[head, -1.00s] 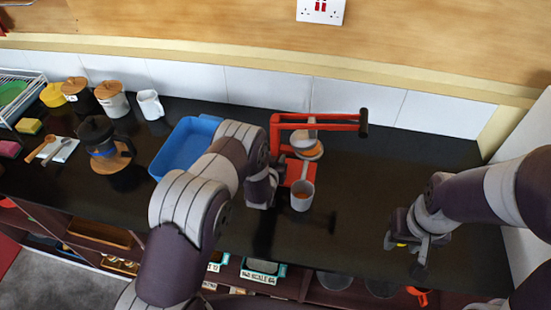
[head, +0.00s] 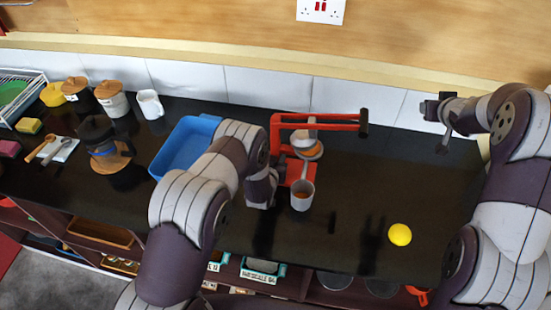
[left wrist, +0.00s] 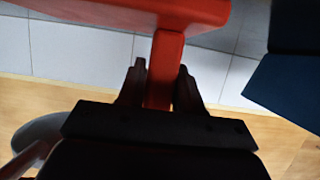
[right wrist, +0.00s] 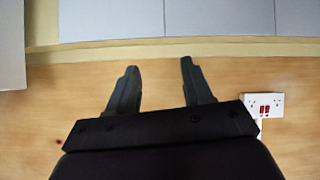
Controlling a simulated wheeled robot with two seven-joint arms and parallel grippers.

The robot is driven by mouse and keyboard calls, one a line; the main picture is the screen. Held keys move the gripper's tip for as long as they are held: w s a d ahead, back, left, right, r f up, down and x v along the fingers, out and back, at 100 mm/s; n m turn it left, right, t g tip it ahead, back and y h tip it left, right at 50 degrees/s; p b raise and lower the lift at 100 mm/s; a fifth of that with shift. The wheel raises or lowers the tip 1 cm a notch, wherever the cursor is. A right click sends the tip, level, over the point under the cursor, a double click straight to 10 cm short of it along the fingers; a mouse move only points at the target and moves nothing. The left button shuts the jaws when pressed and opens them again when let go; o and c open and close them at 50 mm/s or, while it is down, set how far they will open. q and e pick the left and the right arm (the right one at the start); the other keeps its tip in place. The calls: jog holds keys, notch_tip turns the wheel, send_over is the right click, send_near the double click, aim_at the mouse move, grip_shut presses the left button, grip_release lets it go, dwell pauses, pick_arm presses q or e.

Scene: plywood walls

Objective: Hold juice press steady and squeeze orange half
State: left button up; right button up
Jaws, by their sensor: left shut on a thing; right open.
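The red juice press (head: 290,122) stands on the dark counter, its lever out to the right with a black handle (head: 364,122). An orange piece (head: 308,152), seemingly the orange half, shows under the pressing part, partly hidden. A pale cup (head: 302,197) with orange-brown contents stands in front on the press's red base. My left gripper (head: 276,178) is shut on a red upright of the press, seen between its fingers in the left wrist view (left wrist: 162,82). My right gripper (head: 434,125) is open and empty, raised right of the handle; the right wrist view (right wrist: 158,68) shows only wall between its fingers.
A yellow round thing (head: 400,234) lies on the counter at the front right. A blue tray (head: 180,160) stands left of the press. A French press (head: 104,140), jars and a white mug (head: 150,104) are further left. The counter right of the press is mostly clear.

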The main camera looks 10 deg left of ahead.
jog(key=w+a+r+n+y, duration=0.4)
jog(key=w+a+r+y, duration=0.35)
jog(key=y, duration=0.25)
jog(key=s+f+m+g, duration=0.1)
jog(key=s+m+g, duration=0.5)
jog(key=s+g, duration=0.6)
jog(key=s+a+f+t, duration=0.1)
jog(key=a+f, duration=0.7)
jog(key=a, duration=0.1)
jog(key=shift+f+h, duration=0.2)
jog(key=shift+h, duration=0.2)
jog(key=shift+d, duration=0.1)
grip_shut()
